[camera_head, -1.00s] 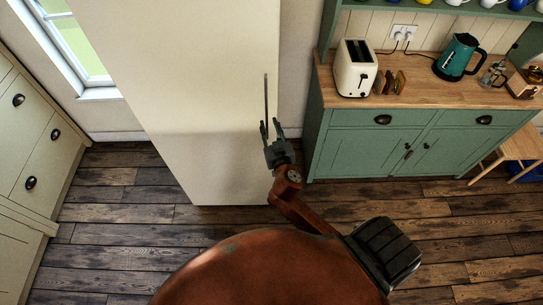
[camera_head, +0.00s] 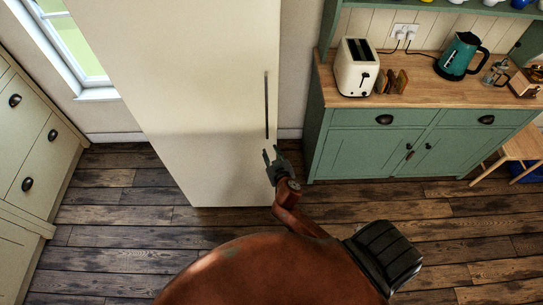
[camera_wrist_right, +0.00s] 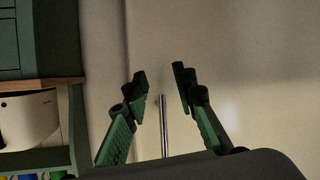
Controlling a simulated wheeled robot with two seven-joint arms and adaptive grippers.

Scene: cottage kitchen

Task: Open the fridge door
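The fridge (camera_head: 200,90) is a tall cream block at the centre left of the head view, with its door shut. Its handle (camera_head: 266,105) is a thin dark vertical bar near the right edge of the door. My right gripper (camera_head: 271,152) is open and empty, just below the handle's lower end. In the right wrist view the gripper's two green fingers (camera_wrist_right: 160,80) are spread apart, and the handle (camera_wrist_right: 163,125) shows as a thin metal bar between them in the picture. I cannot tell its depth from the fingers. My left gripper is not in view.
A green cabinet (camera_head: 365,148) stands right of the fridge, with a toaster (camera_head: 356,68) and a teal kettle (camera_head: 458,55) on its wooden top. Cream drawers (camera_head: 35,155) stand at the left. The wooden floor (camera_head: 130,220) before the fridge is clear.

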